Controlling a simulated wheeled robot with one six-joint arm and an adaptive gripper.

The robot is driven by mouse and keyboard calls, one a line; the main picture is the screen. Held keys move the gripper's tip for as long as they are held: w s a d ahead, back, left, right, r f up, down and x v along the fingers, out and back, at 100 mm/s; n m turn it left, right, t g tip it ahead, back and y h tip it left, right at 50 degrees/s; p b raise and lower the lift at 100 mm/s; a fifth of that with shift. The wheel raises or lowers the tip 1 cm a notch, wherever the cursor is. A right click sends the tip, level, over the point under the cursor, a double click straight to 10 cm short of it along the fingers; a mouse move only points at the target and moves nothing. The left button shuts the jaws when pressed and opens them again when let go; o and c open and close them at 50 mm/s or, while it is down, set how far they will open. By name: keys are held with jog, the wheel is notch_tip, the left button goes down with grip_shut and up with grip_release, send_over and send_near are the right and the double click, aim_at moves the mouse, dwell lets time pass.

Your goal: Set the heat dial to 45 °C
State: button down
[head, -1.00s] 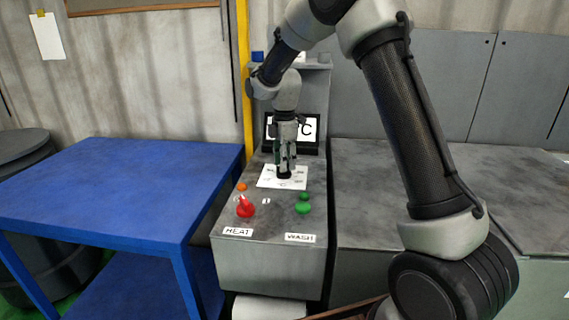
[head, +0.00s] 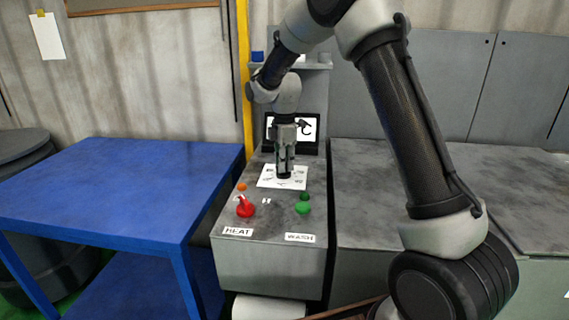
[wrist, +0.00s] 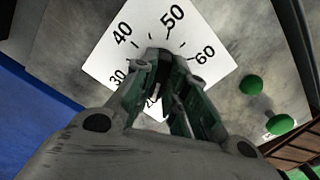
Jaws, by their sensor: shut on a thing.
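The heat dial is a black knob (head: 284,174) on a white scale plate (head: 264,183) on top of the grey machine. In the wrist view, the plate (wrist: 108,62) shows 20, 30, 40, 50 and 60, with 40 and 50 just beyond the knob. My gripper (head: 284,168) points down from above and is shut on the knob; its fingers (wrist: 158,72) cover most of it in the wrist view. I cannot tell which mark the dial points at. The display (head: 308,128) behind shows part of a "C"; my arm hides the rest.
A red HEAT switch (head: 245,207) and an orange lamp (head: 241,187) are at the machine's left front. A green WASH button (head: 303,208) and a darker green lamp (head: 305,196) are at the right. A blue table (head: 120,185) stands left and a grey bench (head: 450,175) right.

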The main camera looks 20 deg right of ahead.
jog(key=m, duration=0.7)
jog(key=shift+s, duration=0.1)
jog(key=m, duration=0.7)
jog(key=shift+a, duration=0.1)
jog(key=m, duration=0.7)
jog(key=shift+a+m, duration=0.1)
jog(key=shift+m, duration=0.3)
jog(key=m, duration=0.3)
jog(key=shift+m, duration=2.2)
jog(key=c, duration=1.4)
grip_release()
jog(key=shift+c, duration=0.2)
